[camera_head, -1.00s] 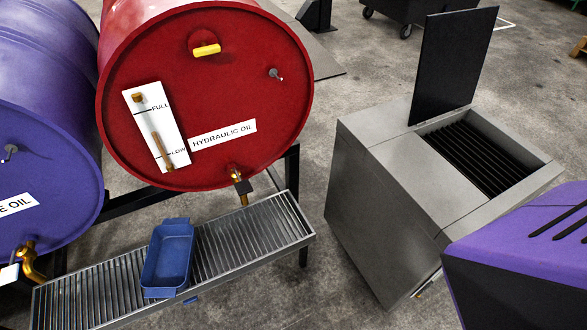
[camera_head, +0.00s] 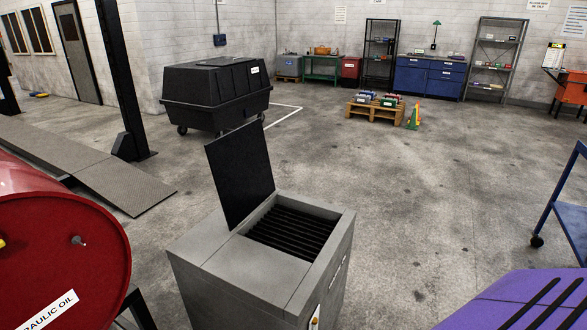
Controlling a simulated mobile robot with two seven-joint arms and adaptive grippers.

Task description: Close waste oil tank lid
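The waste oil tank (camera_head: 218,262) is a grey metal box in the lower middle of the head view. Its black lid (camera_head: 240,172) stands up, open and tilted back, at the left side of the opening. A dark slatted grate (camera_head: 290,234) shows inside the opening. Neither of my grippers shows in this view. The tank's lower part is cut off by the bottom edge.
A purple body with black slots (camera_head: 520,305) fills the lower right corner. A blue cart (camera_head: 572,215) is at the right edge. A black wheeled bin (camera_head: 215,92) stands behind the tank. Open floor lies right of the tank.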

